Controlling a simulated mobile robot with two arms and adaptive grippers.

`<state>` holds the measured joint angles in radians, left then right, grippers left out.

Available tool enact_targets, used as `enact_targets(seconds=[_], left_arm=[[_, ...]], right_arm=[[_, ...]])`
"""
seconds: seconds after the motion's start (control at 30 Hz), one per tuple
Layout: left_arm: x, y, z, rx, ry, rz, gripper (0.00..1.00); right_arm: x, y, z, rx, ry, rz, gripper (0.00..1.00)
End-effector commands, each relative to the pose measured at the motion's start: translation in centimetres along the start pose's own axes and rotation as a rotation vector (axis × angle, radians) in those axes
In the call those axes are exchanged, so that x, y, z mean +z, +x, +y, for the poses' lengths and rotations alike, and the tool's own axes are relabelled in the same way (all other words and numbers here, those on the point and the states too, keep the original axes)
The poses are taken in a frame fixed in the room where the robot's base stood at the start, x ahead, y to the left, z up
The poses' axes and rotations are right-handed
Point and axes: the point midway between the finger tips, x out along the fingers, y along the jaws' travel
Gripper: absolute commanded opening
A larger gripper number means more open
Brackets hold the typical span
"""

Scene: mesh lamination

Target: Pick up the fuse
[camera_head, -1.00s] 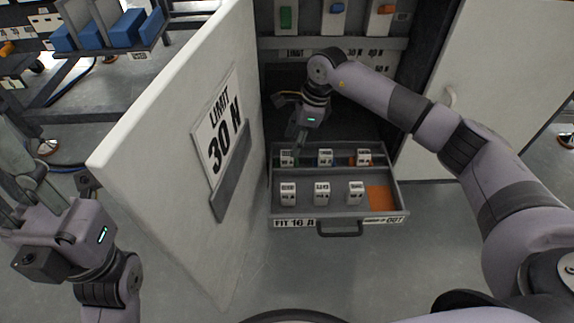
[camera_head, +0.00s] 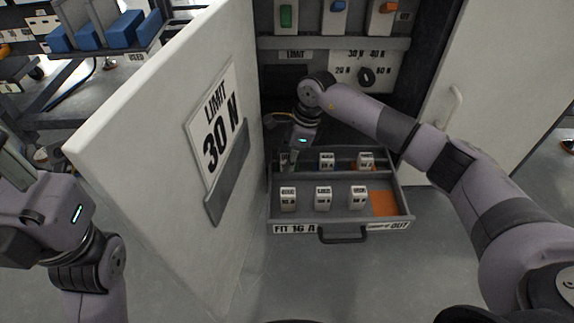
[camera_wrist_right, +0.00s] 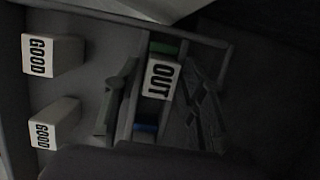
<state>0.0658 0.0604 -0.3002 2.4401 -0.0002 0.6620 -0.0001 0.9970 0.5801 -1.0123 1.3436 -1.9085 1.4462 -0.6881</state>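The drawer (camera_head: 300,218) stands pulled out and holds small white fuses in two rows. My right gripper (camera_head: 290,158) points down at the back left of the drawer, over the back-left fuse, which it partly hides. In the right wrist view a fuse marked OUT (camera_wrist_right: 161,80) lies between the two fingers of my right gripper (camera_wrist_right: 158,105). The fingers stand apart on either side of it, with gaps showing. Two fuses marked GOOD, an upper one (camera_wrist_right: 52,56) and a lower one (camera_wrist_right: 52,124), stand to the left. My left gripper (camera_head: 12,170) is at the left edge, partly cut off.
Two other back-row fuses (camera_head: 327,160) (camera_head: 366,160) stand to the right. Three front-row fuses (camera_head: 323,198) stand beside a bare orange patch (camera_head: 384,203). The open cabinet door (camera_head: 160,130), with its LIMIT 30 N sign (camera_head: 215,122), is close to the left of the drawer.

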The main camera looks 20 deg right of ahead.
Motion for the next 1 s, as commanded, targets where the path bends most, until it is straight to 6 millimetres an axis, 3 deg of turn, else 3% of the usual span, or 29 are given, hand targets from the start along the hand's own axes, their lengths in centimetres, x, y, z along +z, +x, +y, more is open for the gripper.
enact_targets(seconds=[0.5, 1.0], left_arm=[[-0.02, 0.0, 0.02, 0.0, -0.001, 0.001, 0.18], [-0.15, 0.46, -0.04, -0.001, -0.001, 0.006, 0.18]], right_arm=[[-0.03, -0.03, -0.02, 0.0, 0.0, 0.0, 0.01], [0.11, -0.78, -0.07, -0.001, 0.001, 0.0, 0.0]])
